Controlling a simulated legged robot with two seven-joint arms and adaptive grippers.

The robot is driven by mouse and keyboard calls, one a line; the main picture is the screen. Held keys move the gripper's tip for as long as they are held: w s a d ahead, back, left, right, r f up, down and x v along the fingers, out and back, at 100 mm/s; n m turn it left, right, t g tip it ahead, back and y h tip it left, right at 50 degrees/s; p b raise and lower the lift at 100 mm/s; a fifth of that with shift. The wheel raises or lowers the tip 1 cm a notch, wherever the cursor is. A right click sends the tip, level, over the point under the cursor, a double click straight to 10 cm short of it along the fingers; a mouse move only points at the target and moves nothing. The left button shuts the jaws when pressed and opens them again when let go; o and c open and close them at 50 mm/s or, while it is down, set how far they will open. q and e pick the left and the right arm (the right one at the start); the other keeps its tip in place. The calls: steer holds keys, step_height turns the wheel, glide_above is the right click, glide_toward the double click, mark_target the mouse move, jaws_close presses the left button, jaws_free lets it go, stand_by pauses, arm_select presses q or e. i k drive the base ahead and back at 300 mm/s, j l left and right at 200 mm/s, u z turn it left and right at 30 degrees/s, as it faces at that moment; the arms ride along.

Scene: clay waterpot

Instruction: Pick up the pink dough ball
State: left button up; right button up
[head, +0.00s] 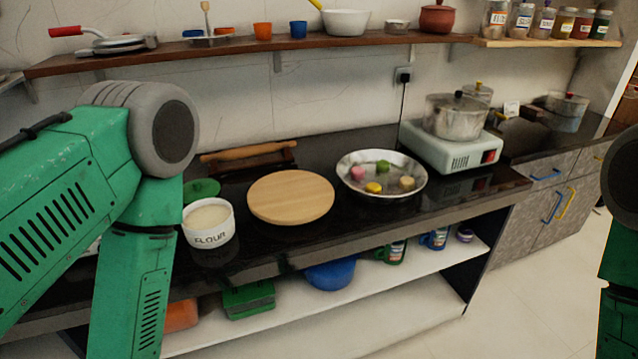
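The pink dough ball (358,173) lies in a wide metal bowl (345,186) on the dark counter, on the left side of the bowl's inside. A green ball (382,167), a yellow ball (373,187) and a beige ball (407,183) lie apart from it in the same bowl. My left arm fills the left of the head view, but its gripper is outside the picture. Only part of my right arm shows at the right edge, and its gripper is also out of view.
A round wooden board (290,197) lies left of the bowl, with a white flour pot (208,223) and a rolling pin (248,152) near it. A stove (452,148) with pots (453,117) stands right of the bowl. A wooden shelf (200,54) with items hangs above the counter.

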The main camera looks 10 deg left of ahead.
mark_target(357, 173)
steer(key=i+l, duration=0.25)
steer(key=i+l+u, duration=0.15)
steer(key=l, duration=0.3)
steer(key=i+l, duration=0.25)
steer(key=i+l+u, duration=0.15)
steer(key=l, duration=0.35)
steer(key=i, duration=0.05)
